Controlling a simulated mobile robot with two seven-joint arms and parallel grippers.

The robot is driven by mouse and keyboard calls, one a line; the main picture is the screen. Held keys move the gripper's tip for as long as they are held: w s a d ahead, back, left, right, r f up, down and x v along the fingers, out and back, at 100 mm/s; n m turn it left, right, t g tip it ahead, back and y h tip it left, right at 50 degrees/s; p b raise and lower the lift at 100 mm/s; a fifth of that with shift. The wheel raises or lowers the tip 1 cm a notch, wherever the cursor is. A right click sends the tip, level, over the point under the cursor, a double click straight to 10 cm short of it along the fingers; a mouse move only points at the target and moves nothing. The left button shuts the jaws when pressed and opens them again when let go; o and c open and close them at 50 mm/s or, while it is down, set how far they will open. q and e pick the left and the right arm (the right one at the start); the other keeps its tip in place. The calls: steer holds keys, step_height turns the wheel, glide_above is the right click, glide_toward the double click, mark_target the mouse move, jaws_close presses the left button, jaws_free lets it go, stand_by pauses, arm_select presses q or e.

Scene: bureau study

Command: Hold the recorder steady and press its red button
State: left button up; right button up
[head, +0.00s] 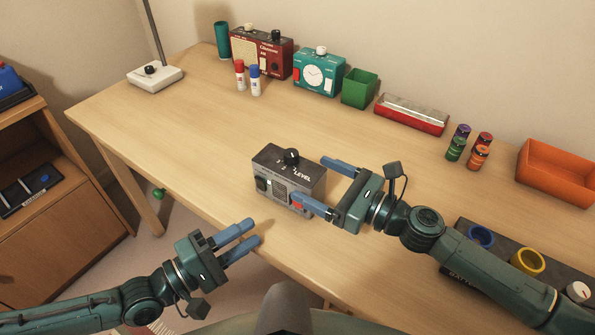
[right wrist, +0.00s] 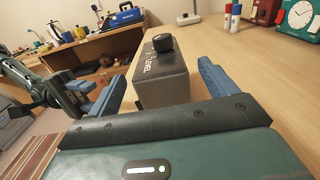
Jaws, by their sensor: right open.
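The recorder (head: 275,163) is a dark grey box with a black knob and the word LEVEL on top. It stands upright near the table's front edge. Its red button (head: 297,206) shows on the front face, close to a fingertip of my right gripper (head: 308,180). That gripper is open, with its blue fingers on either side of the recorder's right end. In the right wrist view the recorder (right wrist: 163,82) sits between the spread fingers, with gaps visible. My left gripper (head: 254,231) is open and empty, in front of the table edge, apart from the recorder.
Along the back stand a red radio (head: 262,52), a teal clock (head: 318,72), a green box (head: 360,88) and a red tin (head: 411,113). An orange tray (head: 556,172) is at right. A dark panel with coloured rings (head: 505,262) lies under my right arm. The table's left middle is clear.

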mark_target(299, 168)
steer(key=x, duration=0.5)
steer(key=shift+d, duration=0.1)
steer(key=shift+c, duration=0.6)
steer(key=c, duration=1.2)
arm_select(q)
jaws_close()
stand_by(0.6)
